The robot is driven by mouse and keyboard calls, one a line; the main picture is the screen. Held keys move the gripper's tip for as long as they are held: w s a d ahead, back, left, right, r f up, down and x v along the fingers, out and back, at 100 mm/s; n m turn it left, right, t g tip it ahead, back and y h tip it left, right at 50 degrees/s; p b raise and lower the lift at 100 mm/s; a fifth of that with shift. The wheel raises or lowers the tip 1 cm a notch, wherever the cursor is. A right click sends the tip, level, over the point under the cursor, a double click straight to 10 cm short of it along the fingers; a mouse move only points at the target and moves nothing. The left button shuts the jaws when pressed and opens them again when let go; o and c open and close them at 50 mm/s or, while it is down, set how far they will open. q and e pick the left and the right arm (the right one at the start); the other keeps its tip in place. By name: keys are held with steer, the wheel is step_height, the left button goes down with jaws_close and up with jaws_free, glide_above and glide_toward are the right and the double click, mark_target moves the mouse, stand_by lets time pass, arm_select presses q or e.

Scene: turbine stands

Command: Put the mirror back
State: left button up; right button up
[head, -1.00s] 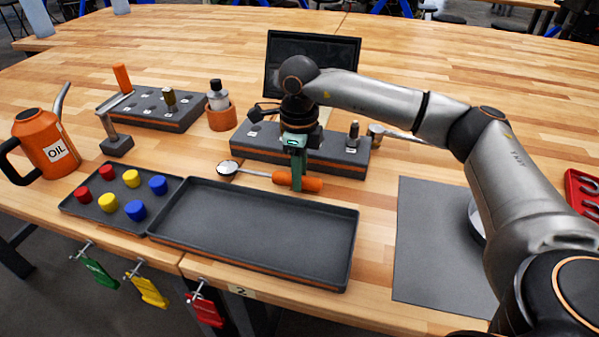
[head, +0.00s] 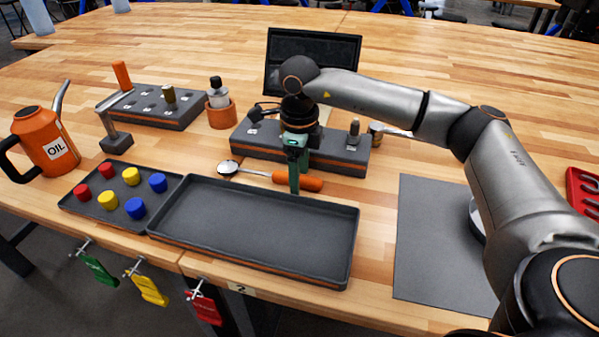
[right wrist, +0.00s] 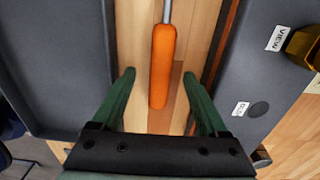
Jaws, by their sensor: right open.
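The inspection mirror, with a round head (head: 228,168) and an orange handle (head: 311,184), lies on the table between the empty grey tray and the grey holder block (head: 341,158). My right gripper (head: 294,188) is open and points down at the handle. In the right wrist view the green fingers (right wrist: 158,75) stand apart on either side of the orange handle (right wrist: 162,68), with a gap on both sides. In that view the holder block (right wrist: 262,75) shows labels and a dark round hole (right wrist: 258,109). The left gripper is out of view.
The empty tray (head: 255,283) lies in front, beside a small tray (head: 88,216) of coloured caps. An orange oil can (head: 45,145) stands at the left, near a second tool block (head: 178,121). A dark screen (head: 340,75) stands behind. A grey mat (head: 430,250) lies right.

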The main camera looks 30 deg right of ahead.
steer(key=shift+r+p, duration=1)
steer(key=shift+r, duration=0.25)
step_height(320, 180, up, 3)
steer(key=shift+f+p, duration=0.2)
steer(key=shift+p, duration=0.8)
steer(key=shift+r+p, duration=0.7)
steer(key=shift+r, duration=0.25)
